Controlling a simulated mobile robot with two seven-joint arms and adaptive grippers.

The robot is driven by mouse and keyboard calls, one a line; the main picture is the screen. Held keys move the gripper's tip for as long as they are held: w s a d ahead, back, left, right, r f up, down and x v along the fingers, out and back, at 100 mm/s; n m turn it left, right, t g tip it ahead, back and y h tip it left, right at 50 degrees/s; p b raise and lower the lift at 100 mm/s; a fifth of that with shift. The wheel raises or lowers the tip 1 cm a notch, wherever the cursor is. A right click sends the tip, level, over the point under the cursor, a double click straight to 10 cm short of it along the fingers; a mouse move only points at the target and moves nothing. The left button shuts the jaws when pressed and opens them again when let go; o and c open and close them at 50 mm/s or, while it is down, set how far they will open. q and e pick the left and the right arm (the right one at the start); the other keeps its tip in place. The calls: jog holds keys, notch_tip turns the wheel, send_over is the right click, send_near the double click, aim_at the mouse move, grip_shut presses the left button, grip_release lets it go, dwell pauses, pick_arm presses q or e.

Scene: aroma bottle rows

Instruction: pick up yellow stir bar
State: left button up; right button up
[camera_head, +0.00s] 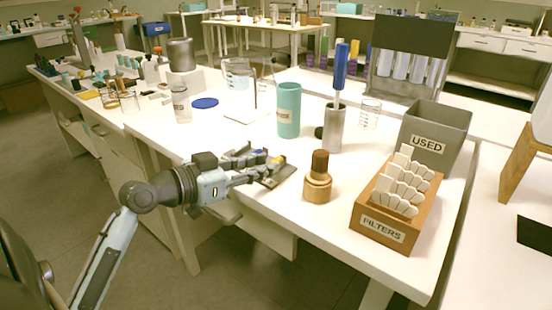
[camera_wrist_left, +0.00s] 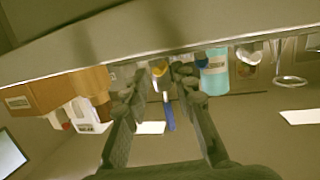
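A small yellow piece, likely the yellow stir bar (camera_head: 278,160), shows at the far end of a small dark tray (camera_head: 277,178) near the table's front edge. Blue pieces beside it are partly covered by my gripper. My left gripper (camera_head: 266,166) reaches in low from the left, over or beside this tray. In the left wrist view, my gripper's two fingers (camera_wrist_left: 160,74) stand apart, with a yellow piece (camera_wrist_left: 159,68) showing in the gap. I cannot tell if either finger touches it. My right gripper is not in view.
A brown bottle with a wooden base (camera_head: 318,180) stands just right of the tray. Behind are a teal cylinder (camera_head: 289,110) and a metal holder (camera_head: 333,130) with a blue-handled tool. The filters box (camera_head: 385,227) and grey used bin (camera_head: 437,135) stand at right.

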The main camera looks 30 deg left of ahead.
pick_arm(q)
jog(key=shift+x, duration=0.9)
jog(key=shift+c, duration=0.4)
grip_shut()
